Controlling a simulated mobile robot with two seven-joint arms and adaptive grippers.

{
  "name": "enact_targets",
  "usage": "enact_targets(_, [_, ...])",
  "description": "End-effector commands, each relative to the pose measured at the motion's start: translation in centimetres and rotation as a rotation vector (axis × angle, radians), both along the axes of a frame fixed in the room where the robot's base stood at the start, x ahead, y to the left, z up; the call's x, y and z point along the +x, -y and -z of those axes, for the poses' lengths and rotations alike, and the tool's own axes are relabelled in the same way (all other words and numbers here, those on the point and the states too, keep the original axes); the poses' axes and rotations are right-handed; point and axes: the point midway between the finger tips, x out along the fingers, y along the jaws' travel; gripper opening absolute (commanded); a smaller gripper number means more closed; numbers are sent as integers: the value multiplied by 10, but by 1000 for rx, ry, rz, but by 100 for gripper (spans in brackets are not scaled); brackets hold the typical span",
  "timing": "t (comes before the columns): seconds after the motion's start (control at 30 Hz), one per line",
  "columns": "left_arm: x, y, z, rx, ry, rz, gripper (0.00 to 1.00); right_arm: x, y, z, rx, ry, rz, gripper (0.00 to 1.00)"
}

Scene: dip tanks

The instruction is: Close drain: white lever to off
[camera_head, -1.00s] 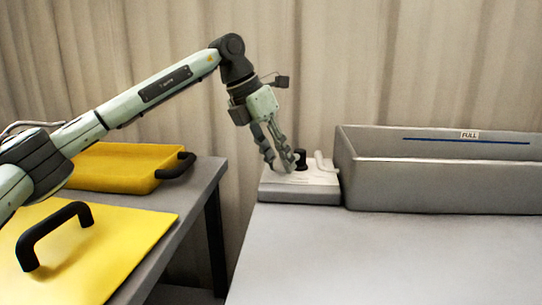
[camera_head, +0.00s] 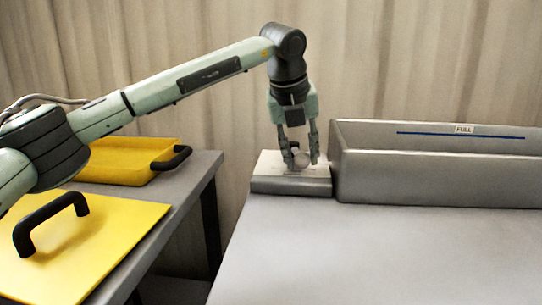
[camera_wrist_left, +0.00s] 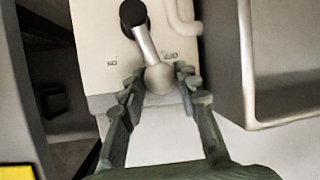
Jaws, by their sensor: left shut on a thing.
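The white lever (camera_wrist_left: 147,48) stands on a pale valve box beside the tank. In the left wrist view it runs from a black pivot (camera_wrist_left: 133,13) to a round knob (camera_wrist_left: 158,78), ending between two small labels too blurred to read surely. My left gripper (camera_head: 303,159) points down over the box, its fingers on both sides of the knob, shut on the lever. The wrist view shows its fingertips (camera_wrist_left: 158,80) at the knob. In the head view the fingers partly hide the lever. My right gripper is not in view.
The pale valve box (camera_head: 268,167) sits against a grey tank (camera_head: 430,180) with a blue line and a FULL label. A grey bench (camera_head: 390,250) in front is clear. A yellow tray (camera_head: 118,165) and yellow lid (camera_head: 110,225) with black handles lie on the left table.

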Motion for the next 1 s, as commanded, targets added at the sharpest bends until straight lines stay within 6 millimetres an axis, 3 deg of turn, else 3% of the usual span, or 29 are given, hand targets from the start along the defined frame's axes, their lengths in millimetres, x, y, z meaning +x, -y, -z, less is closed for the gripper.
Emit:
enact_targets(0.1, [1,17,0,2,4,-92,0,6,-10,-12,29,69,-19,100])
enact_targets(0.4, [6,34,-1,-1,3,-300,0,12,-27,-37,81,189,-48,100])
enact_targets(1.0, [11,42,-1,-2,2,-429,0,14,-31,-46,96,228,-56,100])
